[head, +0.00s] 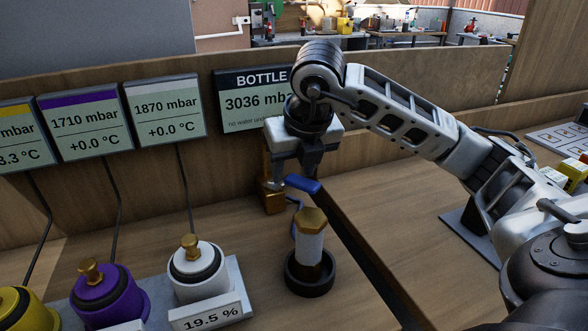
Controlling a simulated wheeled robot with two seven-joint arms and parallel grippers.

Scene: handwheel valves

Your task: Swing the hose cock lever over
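The hose cock has a blue lever (302,184) that sticks out to the right of a brass body (272,199) by the wooden back panel. My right gripper (295,170) points down just above the lever. Its two dark fingers stand apart with a gap between them, so it looks open. One finger is close over the lever; I cannot tell whether they touch. Part of the brass body is hidden behind the gripper. My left gripper is not in view.
A white cylinder with a brass hex top (311,222) stands in a black ring (310,278) just in front of the lever. White, purple and yellow valve units stand left. A BOTTLE display (245,105) hangs behind the gripper. Bare wooden bench (385,195) lies right.

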